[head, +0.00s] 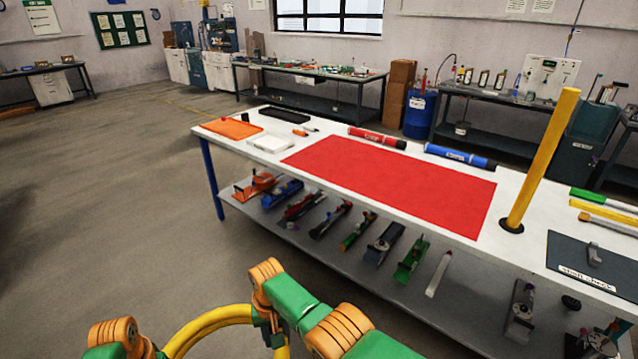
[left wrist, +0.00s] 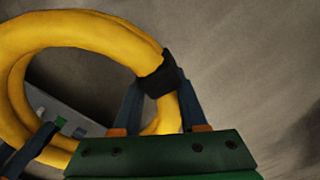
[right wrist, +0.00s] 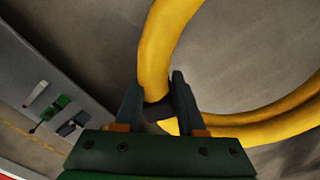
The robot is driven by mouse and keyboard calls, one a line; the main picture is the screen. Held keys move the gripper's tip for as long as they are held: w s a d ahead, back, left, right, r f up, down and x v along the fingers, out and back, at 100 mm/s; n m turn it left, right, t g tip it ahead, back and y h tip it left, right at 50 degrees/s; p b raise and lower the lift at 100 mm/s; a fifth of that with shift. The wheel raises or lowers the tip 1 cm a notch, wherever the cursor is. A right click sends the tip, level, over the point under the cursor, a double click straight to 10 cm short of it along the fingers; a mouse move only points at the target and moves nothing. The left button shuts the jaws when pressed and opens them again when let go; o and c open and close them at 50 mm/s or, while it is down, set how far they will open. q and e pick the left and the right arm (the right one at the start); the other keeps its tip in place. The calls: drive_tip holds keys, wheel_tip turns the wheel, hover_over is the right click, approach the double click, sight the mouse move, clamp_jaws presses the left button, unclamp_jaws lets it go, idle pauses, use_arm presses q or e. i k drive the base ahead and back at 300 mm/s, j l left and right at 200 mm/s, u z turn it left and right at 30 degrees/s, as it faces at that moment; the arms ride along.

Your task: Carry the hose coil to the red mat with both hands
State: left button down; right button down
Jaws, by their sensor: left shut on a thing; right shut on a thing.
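The yellow hose coil (head: 207,320) is at the bottom of the head view, in front of the white table and away from it. Its lower part is cut off there. My left gripper (left wrist: 155,98) is shut on the coil (left wrist: 85,28) beside a black band, as the left wrist view shows. My right gripper (right wrist: 157,92) is shut on another part of the coil (right wrist: 168,38) in the right wrist view. The grey floor shows through and below the ring. The red mat (head: 390,182) lies flat on the white table and is bare.
A yellow post (head: 540,165) stands upright right of the mat. A red tube (head: 377,138) and a blue tube (head: 460,157) lie behind it. An orange tray (head: 231,128) is at the left end. Several tools fill the lower shelf (head: 290,245). Floor at left is clear.

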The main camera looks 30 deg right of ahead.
sight(384, 171)
drive_tip(key=i+j, duration=0.1)
drive_tip(key=i, duration=1.85)
drive_tip(key=i+z, duration=0.1)
drive_tip(key=z, duration=0.35)
drive_tip(key=i+z, duration=0.1)
drive_tip(key=z, duration=0.35)
drive_tip(key=i+z, duration=0.1)
drive_tip(key=z, duration=0.35)
drive_tip(key=i+j+z, duration=0.1)
drive_tip(key=z, duration=0.35)
drive_tip(key=i+l+z, duration=0.15)
drive_tip(key=i+z, duration=0.2)
drive_tip(key=i, duration=0.15)
drive_tip(key=i+z, duration=0.35)
drive_tip(key=i, duration=0.6)
